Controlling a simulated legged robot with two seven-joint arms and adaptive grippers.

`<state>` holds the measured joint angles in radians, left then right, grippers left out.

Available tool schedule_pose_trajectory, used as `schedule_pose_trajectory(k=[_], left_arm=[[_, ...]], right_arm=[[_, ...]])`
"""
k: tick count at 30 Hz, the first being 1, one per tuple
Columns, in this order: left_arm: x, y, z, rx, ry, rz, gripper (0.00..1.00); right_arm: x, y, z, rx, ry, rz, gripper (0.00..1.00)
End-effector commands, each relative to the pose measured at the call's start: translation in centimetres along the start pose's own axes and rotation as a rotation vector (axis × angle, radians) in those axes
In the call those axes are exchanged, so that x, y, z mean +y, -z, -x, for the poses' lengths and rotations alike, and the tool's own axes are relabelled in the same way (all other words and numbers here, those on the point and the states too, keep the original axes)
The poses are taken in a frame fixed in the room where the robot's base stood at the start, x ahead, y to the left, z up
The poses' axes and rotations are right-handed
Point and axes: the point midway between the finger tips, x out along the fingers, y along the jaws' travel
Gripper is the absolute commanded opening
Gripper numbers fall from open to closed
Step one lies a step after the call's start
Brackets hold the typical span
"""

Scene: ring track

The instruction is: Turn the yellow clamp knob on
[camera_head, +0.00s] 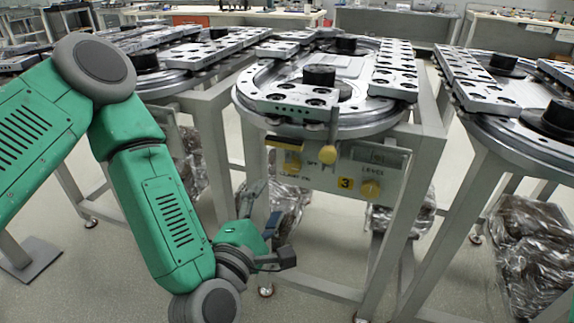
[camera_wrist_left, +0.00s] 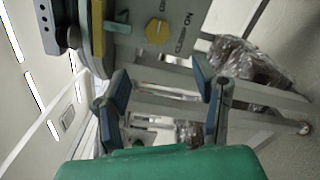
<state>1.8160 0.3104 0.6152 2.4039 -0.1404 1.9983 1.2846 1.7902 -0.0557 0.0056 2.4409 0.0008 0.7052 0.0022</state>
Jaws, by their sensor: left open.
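The yellow clamp knob (camera_head: 293,163) is on the left of the grey control panel (camera_head: 330,176), above lettering that reads CLAMP ON. In the left wrist view the knob (camera_wrist_left: 158,31) is round with a dark pointer mark, at the top middle. My left gripper (camera_head: 274,228) is open and empty, below the panel and apart from the knob. In the wrist view its two blue-padded fingers (camera_wrist_left: 162,74) are spread wide, with the knob beyond and above the gap between them. My right gripper is not in view.
A second yellow knob (camera_head: 369,188) labelled LEVEL is at the panel's right. A yellow lever (camera_head: 329,148) hangs in front of the panel's top. The ring track (camera_head: 330,120) stands above on grey legs (camera_head: 397,230). Wrapped bundles (camera_head: 530,250) lie at the right.

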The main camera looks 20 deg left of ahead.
Motion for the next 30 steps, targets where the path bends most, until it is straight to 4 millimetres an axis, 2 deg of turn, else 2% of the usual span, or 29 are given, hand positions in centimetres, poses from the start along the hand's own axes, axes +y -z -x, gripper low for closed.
schedule_pose_trajectory(k=[1,3,6,12,18,24,30], left_arm=[[0.6,-0.6,-0.6,-0.006,-0.003,-0.008,0.54],[0.9,-0.7,-1.3,-0.008,-0.007,-0.008,0.54],[0.4,0.1,-3.6,-0.004,-0.012,0.000,0.54],[0.3,0.7,-7.9,-0.002,-0.010,0.005,0.54],[0.2,0.3,-10.9,-0.003,-0.006,0.001,0.54],[0.2,-0.1,-12.2,-0.004,-0.004,-0.003,0.54],[0.3,0.1,-12.3,-0.003,-0.003,0.001,0.54]], right_arm=[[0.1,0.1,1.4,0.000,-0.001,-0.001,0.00],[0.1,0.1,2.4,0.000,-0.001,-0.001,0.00],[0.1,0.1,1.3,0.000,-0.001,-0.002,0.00],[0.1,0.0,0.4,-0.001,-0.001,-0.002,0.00],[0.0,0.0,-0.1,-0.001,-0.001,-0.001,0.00],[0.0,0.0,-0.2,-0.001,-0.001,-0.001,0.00],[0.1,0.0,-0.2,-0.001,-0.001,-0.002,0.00]])
